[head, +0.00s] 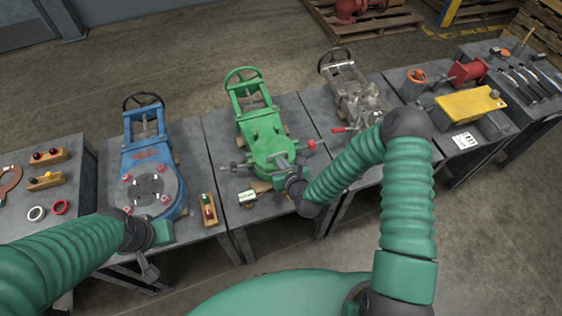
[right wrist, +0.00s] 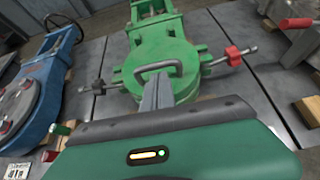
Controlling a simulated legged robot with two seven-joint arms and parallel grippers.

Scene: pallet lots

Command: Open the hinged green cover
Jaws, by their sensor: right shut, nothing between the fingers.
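The green cover (right wrist: 183,88) is a round plate on the green valve body (head: 262,125), with a bent-bar handle (right wrist: 158,66) on top. It lies flat and closed. My right gripper (right wrist: 157,84) is shut and empty, with its fingertips at the handle; I cannot tell whether they touch it. In the head view my right gripper (head: 290,182) is at the near edge of the cover. A red-knobbed clamp (right wrist: 234,55) sits right of the cover and a grey one (right wrist: 98,87) left. My left gripper (head: 148,266) hangs by the table's front edge; its jaws are unclear.
A blue valve (head: 152,160) stands on the table to the left, and a grey valve (head: 352,98) to the right. A small wooden block with buttons (head: 208,209) lies near the front edge.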

